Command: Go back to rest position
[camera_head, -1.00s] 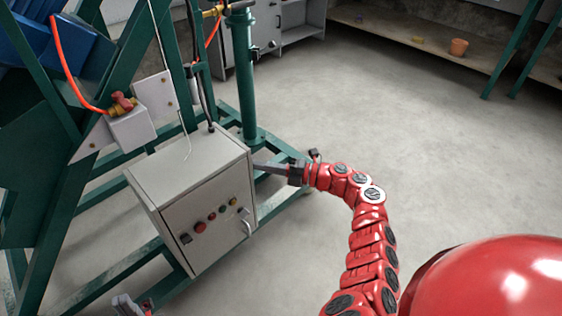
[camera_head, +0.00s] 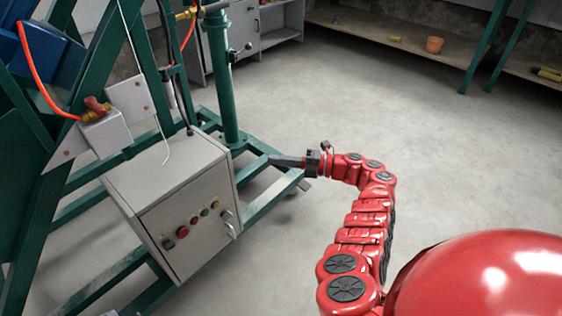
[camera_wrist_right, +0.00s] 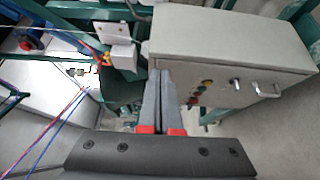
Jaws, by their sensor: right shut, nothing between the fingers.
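My right gripper (camera_head: 272,159) is shut and empty in the head view, to the right of the grey control box's upper right edge, in front of the green frame. In the right wrist view its two grey fingers (camera_wrist_right: 165,100) lie together, with red pads at their bases. The grey control box (camera_head: 170,168) has a row of coloured buttons and a handle on its front. It also shows in the right wrist view (camera_wrist_right: 225,42). I cannot tell from the pictures whether the fingertips touch the box. My left gripper is not clearly in view.
The green steel frame (camera_head: 222,75) stands around and behind the box, with an orange hose (camera_head: 35,75) at left. Open concrete floor (camera_head: 370,95) lies to the right.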

